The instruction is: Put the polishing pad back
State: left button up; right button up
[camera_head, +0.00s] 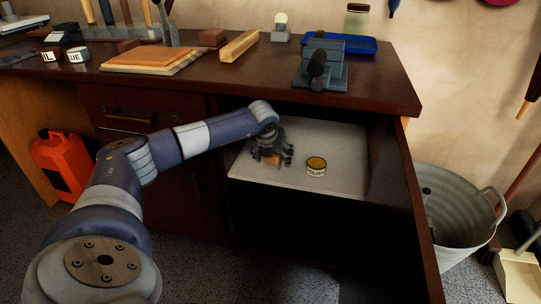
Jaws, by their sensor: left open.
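My left gripper (272,155) reaches into the open cabinet from the left, its fingers spread and pointing down over the white shelf (345,140). A small tan block (270,160), which looks like the polishing pad, shows between and below the fingers. The fingers partly hide it, and I cannot tell whether they touch it. My right gripper is out of view.
The dark workbench top (215,85) overhangs the shelf and carries a vise (321,65), a blue tray (358,44) and wooden boards (155,57). A dark panel (413,220) bounds the opening on the right. A metal tub (460,215) stands beyond it.

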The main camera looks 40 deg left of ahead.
pick_arm(q)
jog(key=shift+s+r+p, duration=0.15)
jog(key=shift+r+p, duration=0.2)
jog(key=shift+r, duration=0.15)
jog(key=s+d, duration=0.2)
jog(key=s, duration=0.1)
jog(key=s+d+p, duration=0.1)
jog(key=s+d, duration=0.1)
jog(key=s, duration=0.2)
jog(key=s+d+p, duration=0.1)
jog(key=s+d, duration=0.1)
jog(key=s, duration=0.1)
jog(key=shift+s+r, duration=0.1)
jog(key=shift+s, duration=0.3)
